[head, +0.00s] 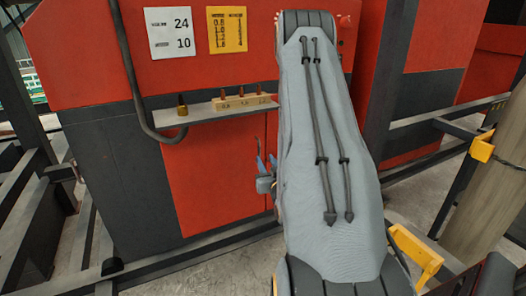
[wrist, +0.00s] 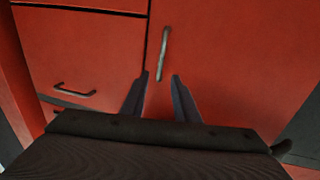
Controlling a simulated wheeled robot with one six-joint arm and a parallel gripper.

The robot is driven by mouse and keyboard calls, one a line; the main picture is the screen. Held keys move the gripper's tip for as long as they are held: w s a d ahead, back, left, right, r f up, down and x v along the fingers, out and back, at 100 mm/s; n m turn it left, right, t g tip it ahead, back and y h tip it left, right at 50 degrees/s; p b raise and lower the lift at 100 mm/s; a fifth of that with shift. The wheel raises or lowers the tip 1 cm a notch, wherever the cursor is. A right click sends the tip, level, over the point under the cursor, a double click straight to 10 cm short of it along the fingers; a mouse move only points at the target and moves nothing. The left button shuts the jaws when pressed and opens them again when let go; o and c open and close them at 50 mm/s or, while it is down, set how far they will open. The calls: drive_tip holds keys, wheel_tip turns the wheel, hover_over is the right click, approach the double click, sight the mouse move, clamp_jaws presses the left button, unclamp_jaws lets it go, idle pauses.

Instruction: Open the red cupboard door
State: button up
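The red cupboard door (wrist: 215,60) fills the right half of the wrist view and looks closed. Its vertical metal handle (wrist: 163,55) sits near the door's left edge.
Red drawers with a dark handle (wrist: 75,90) are left of the door. In the head view a narrow shelf (head: 205,112) holds a wooden block (head: 245,103) and a small dark-gold piece (head: 182,106). Dark metal rails stand left and right. A wooden post (head: 490,200) is at right.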

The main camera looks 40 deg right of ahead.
drive_tip(key=p+x, duration=0.2)
drive_tip(key=x, duration=0.5)
clamp_jaws()
